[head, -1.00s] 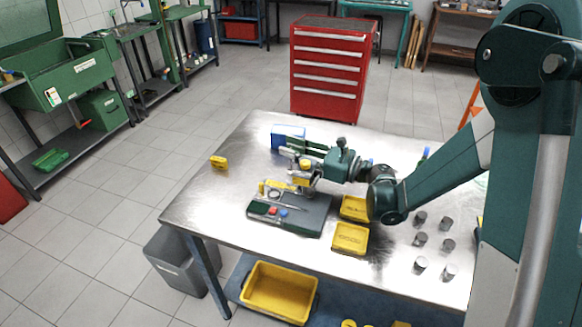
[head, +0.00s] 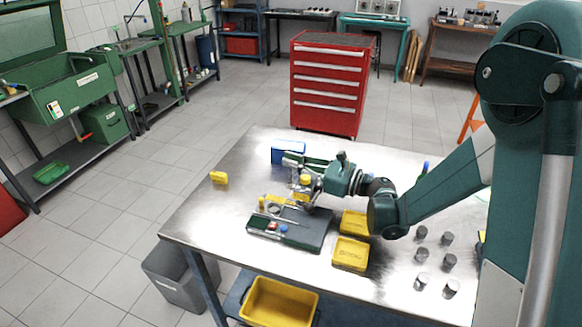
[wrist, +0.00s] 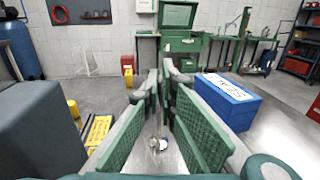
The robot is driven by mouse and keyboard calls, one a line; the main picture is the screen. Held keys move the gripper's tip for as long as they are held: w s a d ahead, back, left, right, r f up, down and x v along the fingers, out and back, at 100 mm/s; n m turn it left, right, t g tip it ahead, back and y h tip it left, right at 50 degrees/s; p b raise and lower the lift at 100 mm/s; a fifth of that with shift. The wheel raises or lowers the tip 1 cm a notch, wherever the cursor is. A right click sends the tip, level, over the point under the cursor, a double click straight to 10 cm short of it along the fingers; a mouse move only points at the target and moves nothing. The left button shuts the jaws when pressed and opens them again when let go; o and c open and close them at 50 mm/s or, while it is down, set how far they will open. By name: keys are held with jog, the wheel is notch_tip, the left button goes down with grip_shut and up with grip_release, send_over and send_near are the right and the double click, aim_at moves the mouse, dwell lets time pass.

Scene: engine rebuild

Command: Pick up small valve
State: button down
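My gripper (head: 297,170) is over the back middle of the metal table, with its fingers pointing left in the head view. A thin metal rod (head: 288,219) and a ring (head: 274,208) lie by the dark green tray (head: 312,235) below the gripper.
A blue box (head: 287,151) stands close behind the fingers; the wrist view shows it at right (wrist: 228,98). Two yellow bins (head: 350,254) and several grey cylinders (head: 422,256) occupy the right side.

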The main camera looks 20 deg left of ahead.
jog(key=shift+r+p, duration=1.25)
jog(key=shift+r, duration=3.5)
